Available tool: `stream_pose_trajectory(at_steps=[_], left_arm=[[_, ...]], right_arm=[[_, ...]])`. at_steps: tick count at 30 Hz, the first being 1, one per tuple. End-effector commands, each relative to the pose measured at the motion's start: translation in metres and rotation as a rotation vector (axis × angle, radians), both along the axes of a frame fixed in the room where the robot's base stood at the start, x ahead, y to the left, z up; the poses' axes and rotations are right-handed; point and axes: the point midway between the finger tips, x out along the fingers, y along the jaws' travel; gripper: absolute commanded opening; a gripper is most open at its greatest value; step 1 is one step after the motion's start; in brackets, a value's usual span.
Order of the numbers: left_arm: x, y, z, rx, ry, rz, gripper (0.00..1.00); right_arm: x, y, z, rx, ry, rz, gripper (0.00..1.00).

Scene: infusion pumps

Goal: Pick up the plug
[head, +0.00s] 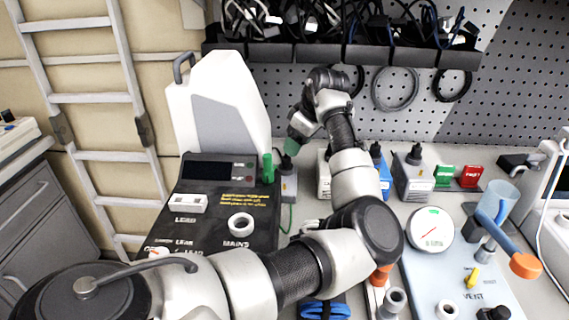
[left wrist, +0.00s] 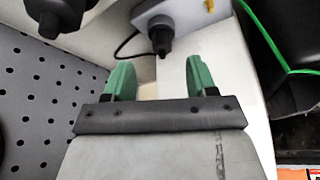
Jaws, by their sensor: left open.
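A black plug (head: 291,147) stands upright on top of a small grey box (head: 288,186) behind the dark console. The left wrist view shows a black plug-like piece (left wrist: 162,40) on a grey box (left wrist: 182,14). It lies beyond my fingertips, roughly centred between them, and no contact shows. My left gripper (left wrist: 161,78) is open, with two green fingers apart and nothing held. In the head view the left gripper (head: 298,132) reaches down close to the plug and partly covers it. My right gripper is not in view.
Similar boxes with black tops stand to the right, one blue (head: 385,178) and one grey (head: 414,178). A white container (head: 222,105) stands at left. The dark console (head: 215,215) is in front. A pegboard (head: 420,110) with hanging cables closes the back.

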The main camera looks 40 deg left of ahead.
Motion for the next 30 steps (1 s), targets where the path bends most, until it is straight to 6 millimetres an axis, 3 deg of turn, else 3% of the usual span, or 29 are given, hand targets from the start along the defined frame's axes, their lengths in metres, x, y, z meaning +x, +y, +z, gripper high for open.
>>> stream_pose_trajectory(at_steps=[15,23,30], left_arm=[[-0.009,0.025,-0.052,0.001,-0.001,0.003,0.57],[-0.009,0.026,-0.055,0.001,-0.002,0.002,0.57],[-0.009,0.026,-0.055,0.001,-0.003,0.002,0.23]], right_arm=[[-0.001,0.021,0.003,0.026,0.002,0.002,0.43],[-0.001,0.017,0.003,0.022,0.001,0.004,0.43],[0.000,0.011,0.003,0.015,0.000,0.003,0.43]])
